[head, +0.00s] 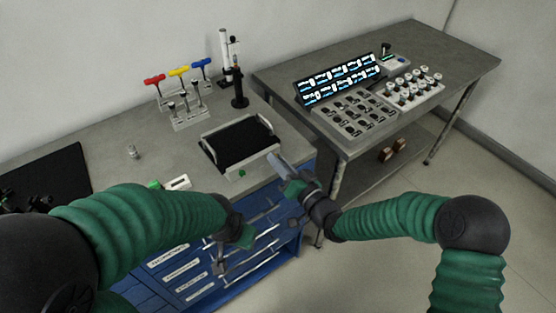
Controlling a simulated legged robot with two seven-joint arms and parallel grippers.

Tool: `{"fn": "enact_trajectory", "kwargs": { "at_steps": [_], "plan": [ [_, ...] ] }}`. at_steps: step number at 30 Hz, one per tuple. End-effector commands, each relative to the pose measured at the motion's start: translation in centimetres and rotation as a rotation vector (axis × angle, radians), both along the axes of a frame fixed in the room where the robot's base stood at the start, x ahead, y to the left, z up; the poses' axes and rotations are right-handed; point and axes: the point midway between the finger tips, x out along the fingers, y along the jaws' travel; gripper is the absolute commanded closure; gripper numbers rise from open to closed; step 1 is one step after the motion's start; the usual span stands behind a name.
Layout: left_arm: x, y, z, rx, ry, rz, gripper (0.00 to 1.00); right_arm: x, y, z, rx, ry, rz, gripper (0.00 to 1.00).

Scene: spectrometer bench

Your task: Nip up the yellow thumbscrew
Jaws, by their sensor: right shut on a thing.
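A yellow T-shaped handle (179,71) stands in a rack at the back of the left bench, between a red (154,79) and a blue one (200,62). I cannot tell whether it is the thumbscrew; no other yellow part shows. My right gripper (287,176) is at the bench's right front corner, right of the black-matted tray and well away from the yellow handle. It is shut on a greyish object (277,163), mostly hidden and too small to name. My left gripper (221,256) hangs low before the blue drawers; its jaw opening is unclear.
The black-matted tray (209,154) has raised handles and a green knob (242,173) in front. A small metal piece (133,152) and a white block (178,182) are on the bench. A gap separates the second table (452,62), bearing control panels.

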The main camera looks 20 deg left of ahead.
Motion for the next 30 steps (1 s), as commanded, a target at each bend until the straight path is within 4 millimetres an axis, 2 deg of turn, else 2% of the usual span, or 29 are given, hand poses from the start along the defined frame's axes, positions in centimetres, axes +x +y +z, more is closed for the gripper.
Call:
{"fn": "enact_trajectory", "kwargs": {
  "at_steps": [30],
  "plan": [
    [0.0,0.0,1.07,0.0,0.0,0.0,0.64,0.05,-0.26,-0.48,0.59,0.769,-0.009,1.0]
  ]
}}
